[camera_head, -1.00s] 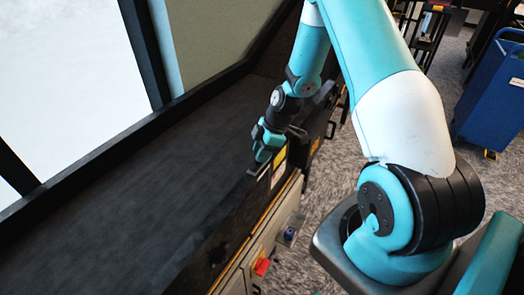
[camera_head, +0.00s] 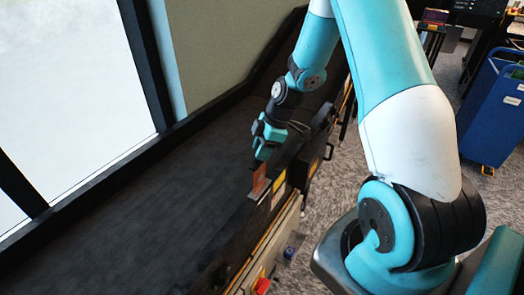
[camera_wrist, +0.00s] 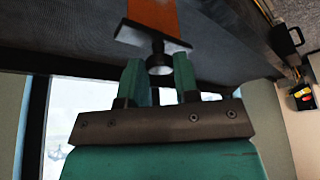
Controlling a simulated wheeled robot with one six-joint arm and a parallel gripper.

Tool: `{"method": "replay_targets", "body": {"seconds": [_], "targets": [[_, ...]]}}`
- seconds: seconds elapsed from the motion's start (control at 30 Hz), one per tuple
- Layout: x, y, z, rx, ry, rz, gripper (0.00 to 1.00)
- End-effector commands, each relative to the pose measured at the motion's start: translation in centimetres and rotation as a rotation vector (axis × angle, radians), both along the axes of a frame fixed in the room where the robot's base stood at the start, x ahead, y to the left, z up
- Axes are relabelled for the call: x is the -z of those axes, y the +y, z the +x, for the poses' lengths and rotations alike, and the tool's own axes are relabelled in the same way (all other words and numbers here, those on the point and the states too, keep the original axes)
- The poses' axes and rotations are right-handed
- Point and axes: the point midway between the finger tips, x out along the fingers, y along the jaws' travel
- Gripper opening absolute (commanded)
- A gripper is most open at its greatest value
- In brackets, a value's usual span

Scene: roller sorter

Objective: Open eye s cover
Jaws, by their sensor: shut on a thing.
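The eye's cover appears to be the small part with an orange-brown face and a grey plate edge (camera_wrist: 150,38), seen upside down in the wrist view. It also shows as an orange-brown piece (camera_head: 260,178) at the rail of the dark belt. My gripper (camera_head: 258,160) is directly above it. In the wrist view, my gripper's two fingers (camera_wrist: 159,78) are on either side of a round dark knob (camera_wrist: 159,63) on the plate and are shut on it. The finger contact is partly hidden.
The long dark belt (camera_head: 130,215) runs beside a window. A red button (camera_head: 262,285) and yellow labels (camera_head: 280,180) are on the machine's near side. A blue bin (camera_head: 492,110) stands on the carpet at right.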

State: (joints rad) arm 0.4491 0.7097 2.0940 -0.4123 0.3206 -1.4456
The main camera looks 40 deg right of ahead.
Motion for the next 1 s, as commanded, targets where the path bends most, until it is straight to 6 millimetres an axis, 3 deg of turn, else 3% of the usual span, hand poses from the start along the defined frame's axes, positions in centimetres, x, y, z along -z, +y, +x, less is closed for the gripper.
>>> {"method": "replay_targets", "body": {"seconds": [0.07, 0.1, 0.2, 0.47, 0.63, 0.77, 1.0], "targets": [[-0.5, -0.1, 0.4, 0.000, -0.014, -0.001, 0.00], [-0.6, -0.1, 0.4, 0.000, -0.014, -0.001, 0.31], [-0.5, -0.1, 0.3, 0.000, -0.013, -0.002, 0.54], [-0.4, 0.0, 0.2, -0.001, -0.009, -0.001, 0.55], [-1.3, -0.4, 0.1, 0.000, -0.011, -0.002, 0.55], [-3.5, -1.3, -0.3, 0.002, -0.014, -0.004, 0.55], [-9.3, -3.5, -1.2, 0.001, -0.016, -0.004, 0.55]]}}
